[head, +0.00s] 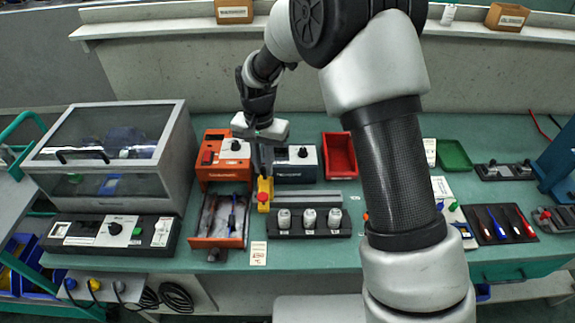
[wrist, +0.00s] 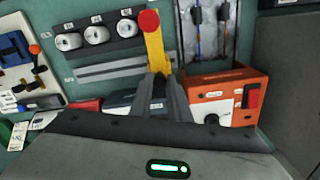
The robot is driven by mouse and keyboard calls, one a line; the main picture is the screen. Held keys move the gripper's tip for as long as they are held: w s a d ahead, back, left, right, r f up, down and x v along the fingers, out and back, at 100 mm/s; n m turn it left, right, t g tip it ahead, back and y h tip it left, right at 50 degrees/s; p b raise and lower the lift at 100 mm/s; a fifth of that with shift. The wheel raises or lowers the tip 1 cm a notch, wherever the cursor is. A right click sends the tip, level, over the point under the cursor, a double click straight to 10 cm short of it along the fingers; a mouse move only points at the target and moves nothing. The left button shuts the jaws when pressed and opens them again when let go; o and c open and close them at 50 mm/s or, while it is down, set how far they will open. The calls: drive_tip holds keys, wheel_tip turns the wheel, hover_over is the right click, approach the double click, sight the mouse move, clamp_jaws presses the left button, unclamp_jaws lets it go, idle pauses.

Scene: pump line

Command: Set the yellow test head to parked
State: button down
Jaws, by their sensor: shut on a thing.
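The yellow test head (head: 264,188) has a red knob on top and stands between the open orange drawer and the black rack in the head view. It also shows in the wrist view as a yellow bar with a red end (wrist: 153,40). My gripper (head: 264,168) reaches down to it from above. In the wrist view my gripper (wrist: 160,86) has its fingers closed about the near end of the yellow bar. The fingers hide that end, and any mark for the head's position is not readable.
The orange unit (head: 214,140) has its drawer (head: 218,242) pulled out just left. A black rack with white-capped jars (head: 309,233) is at right. A dark unit (head: 295,175) and red bin (head: 340,155) stand behind. A clear-lidded cabinet (head: 115,150) is farther left.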

drive_tip(key=shift+a, duration=1.1)
drive_tip(key=c, duration=1.7)
unclamp_jaws()
drive_tip(key=shift+a, duration=0.1)
drive_tip(key=shift+o, duration=0.2)
wheel_tip(320, 180, up, 18)
drive_tip(key=shift+f+p, duration=0.25)
drive_tip(key=shift+p, duration=0.05)
